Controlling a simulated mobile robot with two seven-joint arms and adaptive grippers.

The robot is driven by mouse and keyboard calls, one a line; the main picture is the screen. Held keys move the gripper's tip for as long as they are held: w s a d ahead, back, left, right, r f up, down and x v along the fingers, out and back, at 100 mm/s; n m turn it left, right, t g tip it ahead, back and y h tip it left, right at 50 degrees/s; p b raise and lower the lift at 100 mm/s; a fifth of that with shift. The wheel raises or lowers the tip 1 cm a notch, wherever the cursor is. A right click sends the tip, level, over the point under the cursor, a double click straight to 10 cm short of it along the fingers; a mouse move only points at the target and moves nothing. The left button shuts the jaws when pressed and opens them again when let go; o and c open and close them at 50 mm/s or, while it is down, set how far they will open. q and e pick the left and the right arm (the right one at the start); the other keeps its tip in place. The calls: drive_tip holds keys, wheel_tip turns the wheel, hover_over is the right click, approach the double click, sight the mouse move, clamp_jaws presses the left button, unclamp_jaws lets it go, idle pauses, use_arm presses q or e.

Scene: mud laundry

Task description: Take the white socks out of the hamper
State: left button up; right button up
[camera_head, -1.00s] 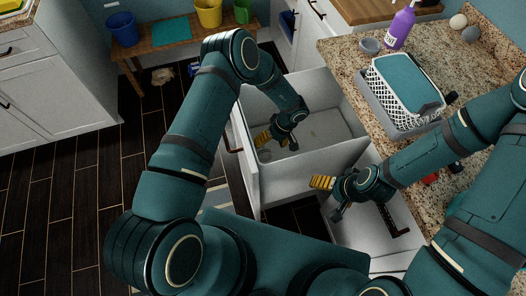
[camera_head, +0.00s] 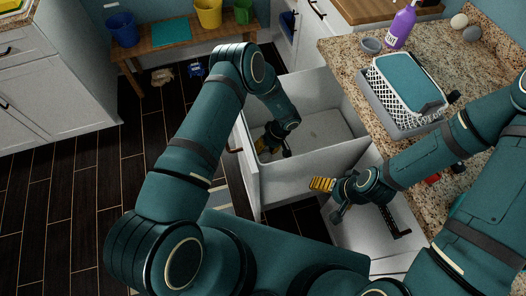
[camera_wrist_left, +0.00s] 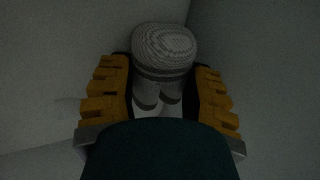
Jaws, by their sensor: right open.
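The hamper (camera_head: 309,164) is a white pull-out bin, open at the top, in the middle of the head view. My left gripper (camera_head: 272,150) is down inside it, near its left side. In the left wrist view, rolled ribbed white socks (camera_wrist_left: 164,48) lie on the pale floor of the hamper. The yellow fingers of my left gripper (camera_wrist_left: 163,92) stand on either side of the socks; whether they press on them I cannot tell. The socks are hidden in the head view. My right gripper (camera_head: 322,184) is open and empty, outside the hamper in front of the cabinet.
A granite counter (camera_head: 345,55) runs along the right, with a white basket (camera_head: 378,86) and a purple bottle (camera_head: 400,27). A wooden bench (camera_head: 168,48) with buckets stands at the back left. The dark floor left of the hamper is mostly clear.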

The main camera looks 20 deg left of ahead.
idle(0.4)
use_arm(q)
wheel_tip(320, 180, up, 27)
drive_tip(key=p, duration=0.6)
drive_tip(key=shift+r, duration=0.2)
drive_tip(key=shift+c, duration=0.2)
wheel_tip(320, 180, up, 34)
drive_tip(key=p, duration=1.1)
drive_tip(key=shift+r, duration=0.25)
use_arm(e)
wheel_tip(320, 180, up, 18)
drive_tip(key=w, duration=0.2)
drive_tip(key=shift+d+f+t, duration=0.15)
drive_tip(key=shift+d+t, duration=0.15)
drive_tip(key=shift+d, duration=0.1)
drive_tip(key=shift+w, duration=0.1)
use_arm(q)
drive_tip(key=s+d, duration=0.2)
drive_tip(key=s, duration=0.7)
drive_tip(key=shift+s+d, duration=0.3)
drive_tip(key=shift+d, duration=0.1)
